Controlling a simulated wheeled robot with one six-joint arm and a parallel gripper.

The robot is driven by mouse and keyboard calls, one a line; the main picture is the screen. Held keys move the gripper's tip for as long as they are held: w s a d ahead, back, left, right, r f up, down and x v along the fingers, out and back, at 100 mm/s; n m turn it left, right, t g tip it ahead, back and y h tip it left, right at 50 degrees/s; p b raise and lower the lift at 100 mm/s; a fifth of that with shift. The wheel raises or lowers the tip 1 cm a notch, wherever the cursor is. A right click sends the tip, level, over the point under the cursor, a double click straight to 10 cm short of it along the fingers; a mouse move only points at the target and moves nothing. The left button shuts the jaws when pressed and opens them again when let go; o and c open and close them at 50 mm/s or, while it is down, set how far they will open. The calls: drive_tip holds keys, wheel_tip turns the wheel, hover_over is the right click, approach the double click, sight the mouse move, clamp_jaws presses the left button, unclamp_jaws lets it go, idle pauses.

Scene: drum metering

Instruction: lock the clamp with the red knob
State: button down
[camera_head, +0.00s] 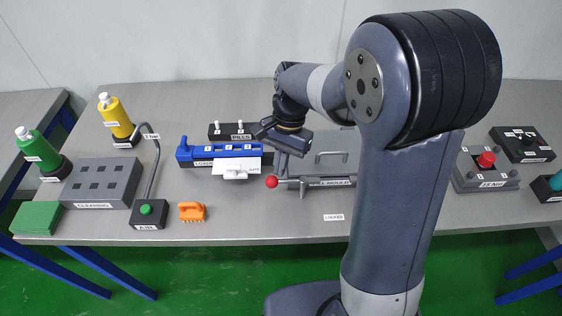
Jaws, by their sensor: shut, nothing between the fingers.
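The red knob (271,182) is the round end of a clamp lever (290,181) on the front of the grey mould (333,160), which is labelled as a mould. The lever lies sideways, with its knob to the left. A small label on the table in front, reading something like "LOCKED" (333,217), lies to the right of the knob. My gripper (262,129) is above and behind the knob, apart from it. It is shut and empty. It and my arm hide part of the mould.
A blue loading block (186,151) with a white plate (222,165) stands left of the mould. The table is clear in front of the knob.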

drive_tip(key=shift+s, duration=0.1)
drive_tip(key=s+n, duration=0.1)
drive_tip(key=n, duration=0.1)
drive_tip(key=s+n+h+p, duration=0.1)
drive_tip(key=n, duration=0.1)
drive_tip(key=shift+a+g, duration=0.3)
drive_tip(key=shift+a, duration=0.05)
drive_tip(key=s+d+n+t+h+p, duration=0.1)
drive_tip(key=s+n, duration=0.5)
drive_tip(key=n, duration=0.6)
drive_tip(key=shift+d+h+p, duration=0.75)
drive_tip(key=shift+d+h, duration=0.35)
drive_tip(key=shift+h, duration=0.1)
